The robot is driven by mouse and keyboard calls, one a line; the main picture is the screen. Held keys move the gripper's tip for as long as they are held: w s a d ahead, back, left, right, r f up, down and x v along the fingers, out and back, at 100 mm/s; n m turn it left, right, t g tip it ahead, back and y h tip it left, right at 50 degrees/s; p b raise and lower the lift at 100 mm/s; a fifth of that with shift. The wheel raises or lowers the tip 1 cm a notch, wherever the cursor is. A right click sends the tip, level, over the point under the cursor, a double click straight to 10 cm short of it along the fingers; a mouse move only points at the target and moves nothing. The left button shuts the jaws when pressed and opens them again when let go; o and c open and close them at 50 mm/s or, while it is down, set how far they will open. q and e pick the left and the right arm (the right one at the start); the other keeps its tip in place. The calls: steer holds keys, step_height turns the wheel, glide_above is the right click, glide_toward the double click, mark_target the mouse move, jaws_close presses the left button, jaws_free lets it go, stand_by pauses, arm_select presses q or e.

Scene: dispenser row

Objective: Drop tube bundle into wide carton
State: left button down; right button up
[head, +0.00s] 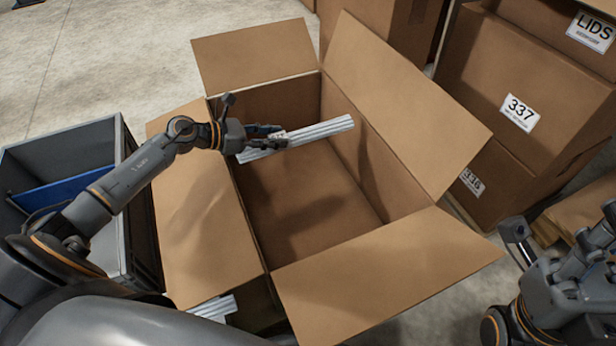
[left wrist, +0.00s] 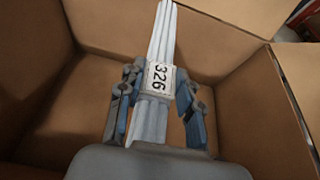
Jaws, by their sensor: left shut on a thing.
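My left gripper (head: 268,138) is shut on a bundle of whitish tubes (head: 322,129) and holds it over the open wide carton (head: 318,212). In the left wrist view the tube bundle (left wrist: 160,35) runs between the fingers of the gripper (left wrist: 158,105) and bears a white label reading 326 (left wrist: 159,78). The carton's flaps are spread outward, and the part of its floor that shows is bare. My right gripper (head: 580,250) is at the lower right edge, partly cut off, away from the carton. Its jaw state is unclear.
A grey bin (head: 125,200) with a blue panel (head: 62,188) stands left of the carton. Closed cartons, one labelled 337 (head: 519,112), are stacked at the right. More whitish tubes (head: 214,308) show below the carton's near left flap. Concrete floor is clear at upper left.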

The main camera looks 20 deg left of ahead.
arm_select(q)
steer(key=c, duration=0.8)
jaws_free()
steer(key=shift+s+a+r, duration=0.1)
steer(key=shift+s+a, duration=0.15)
steer(key=shift+s, duration=0.05)
steer(key=v, duration=1.1)
steer(key=shift+a+r, duration=0.1)
